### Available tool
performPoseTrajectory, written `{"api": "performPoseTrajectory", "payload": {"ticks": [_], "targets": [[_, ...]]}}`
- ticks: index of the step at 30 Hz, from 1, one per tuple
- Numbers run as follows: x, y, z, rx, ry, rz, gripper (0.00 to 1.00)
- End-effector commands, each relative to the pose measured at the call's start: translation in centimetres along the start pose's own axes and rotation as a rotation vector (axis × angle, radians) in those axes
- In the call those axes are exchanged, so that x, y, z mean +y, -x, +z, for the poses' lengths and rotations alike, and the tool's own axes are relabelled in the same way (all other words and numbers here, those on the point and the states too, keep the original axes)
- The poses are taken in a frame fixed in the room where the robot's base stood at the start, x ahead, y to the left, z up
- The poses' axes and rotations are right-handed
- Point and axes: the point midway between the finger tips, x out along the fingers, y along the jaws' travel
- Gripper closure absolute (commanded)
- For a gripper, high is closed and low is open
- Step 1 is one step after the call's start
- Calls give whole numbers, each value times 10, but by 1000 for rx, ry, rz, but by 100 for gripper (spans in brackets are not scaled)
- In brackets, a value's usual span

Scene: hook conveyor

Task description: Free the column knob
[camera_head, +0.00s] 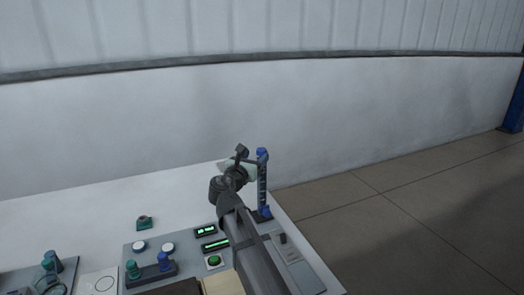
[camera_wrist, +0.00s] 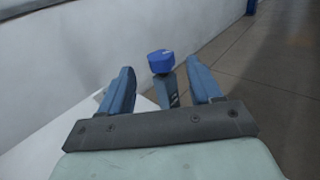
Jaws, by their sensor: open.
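A slim column (camera_head: 263,185) stands at the right edge of the white table, with a blue knob (camera_head: 262,154) on top. In the wrist view the blue knob (camera_wrist: 160,60) shows between my finger tips in the picture, with the grey-blue column (camera_wrist: 169,90) running down below it. My gripper (camera_wrist: 160,68) is open, with one blue finger on each side of the knob and a visible gap to both. In the head view my gripper is at the column's upper part, largely behind my arm. I cannot tell how deep the knob sits between the fingers.
A control panel (camera_head: 130,255) with blue and teal knobs, a green button (camera_head: 214,261) and green displays (camera_head: 215,244) lies left of my arm. A small teal part (camera_head: 144,222) lies on the white table (camera_head: 100,224). A wall stands behind; open floor (camera_head: 400,220) lies right.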

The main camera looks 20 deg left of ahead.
Motion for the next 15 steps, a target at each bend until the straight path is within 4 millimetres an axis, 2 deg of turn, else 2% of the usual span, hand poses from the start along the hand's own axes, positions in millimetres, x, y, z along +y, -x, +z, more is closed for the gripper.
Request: {"api": "performPoseTrajectory", "payload": {"ticks": [1,6,15], "targets": [[1,-12,0,0,0,-3,36],[1,-38,1,0,0,-1,36],[0,-64,0,-1,-1,0,36]]}}
